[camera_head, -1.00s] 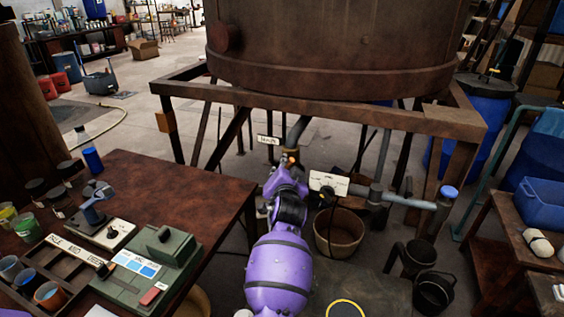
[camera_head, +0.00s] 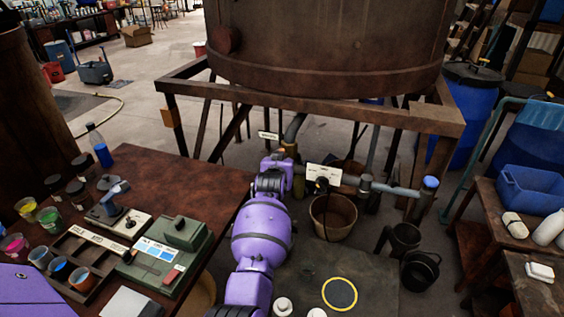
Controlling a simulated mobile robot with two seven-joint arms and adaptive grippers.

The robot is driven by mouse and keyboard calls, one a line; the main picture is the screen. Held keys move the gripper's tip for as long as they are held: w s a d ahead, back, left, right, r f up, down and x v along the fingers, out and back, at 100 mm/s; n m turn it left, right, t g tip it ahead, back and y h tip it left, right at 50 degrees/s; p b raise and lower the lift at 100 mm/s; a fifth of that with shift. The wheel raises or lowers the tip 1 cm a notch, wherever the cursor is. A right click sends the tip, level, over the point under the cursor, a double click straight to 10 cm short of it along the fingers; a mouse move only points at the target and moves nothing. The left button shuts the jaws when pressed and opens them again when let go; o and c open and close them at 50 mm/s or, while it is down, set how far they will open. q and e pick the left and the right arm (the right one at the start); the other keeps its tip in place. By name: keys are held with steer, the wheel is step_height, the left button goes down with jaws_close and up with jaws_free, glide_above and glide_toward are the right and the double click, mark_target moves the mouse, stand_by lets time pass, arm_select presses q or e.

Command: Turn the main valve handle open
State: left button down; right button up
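Under the big brown vat, a bent grey pipe (camera_head: 294,128) comes down to a brassy fitting (camera_head: 290,148) with a small white label (camera_head: 268,135), too small to read. A small orange part (camera_head: 282,152) shows there, perhaps the valve handle. My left arm reaches in from the bottom, and its gripper end (camera_head: 280,158) is at this fitting. The wrist hides the fingers, so their opening and any contact cannot be told. To the right, a white plate (camera_head: 323,177) with a dark knob sits on the side pipe. My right gripper is not in view.
The vat (camera_head: 330,50) stands on a brown frame (camera_head: 330,108) overhead. A bucket (camera_head: 333,215) and dark pots (camera_head: 420,270) stand on the right. A brown table (camera_head: 180,185) with a green box (camera_head: 168,250) and cups flanks the arm on the left.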

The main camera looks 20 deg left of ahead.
arm_select(q)
steer(key=shift+a+r, duration=0.2)
steer(key=shift+r, duration=0.1)
steer(key=c, duration=1.8)
jaws_free()
steer(key=shift+o, duration=0.4)
steer(key=shift+f, duration=0.25)
steer(key=v, duration=1.2)
